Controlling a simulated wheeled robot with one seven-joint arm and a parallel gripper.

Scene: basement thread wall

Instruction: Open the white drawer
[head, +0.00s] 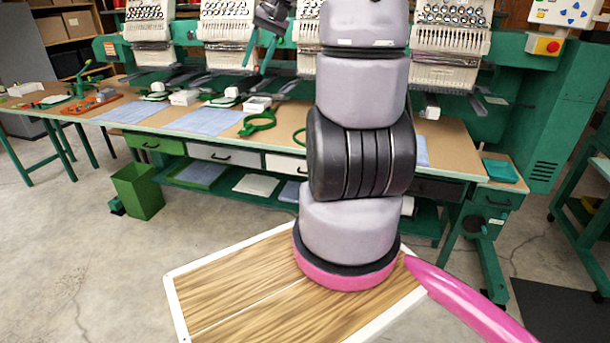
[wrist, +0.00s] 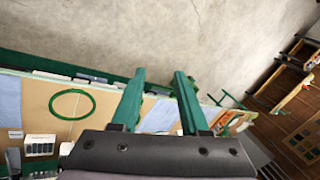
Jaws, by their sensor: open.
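The white drawer (head: 286,164) is under the front edge of the long work table, just left of my arm. Its front looks flush with its neighbours, so it appears shut. My arm hides its right part. My gripper (head: 258,56) is raised above and behind the drawer in the head picture, near the embroidery machines. In the wrist view my gripper (wrist: 160,75) has two green fingers spread apart with nothing between them. The wrist view looks down past the table edge to the floor; I cannot tell which drawer front is the white one there.
A green drawer (head: 152,144) and a grey drawer (head: 222,155) are to the left, a dark drawer (head: 438,188) to the right. Green hoops (head: 259,122) and blue cloths lie on the table (head: 345,140). A green bin (head: 138,191) stands on the floor. Open floor lies in front.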

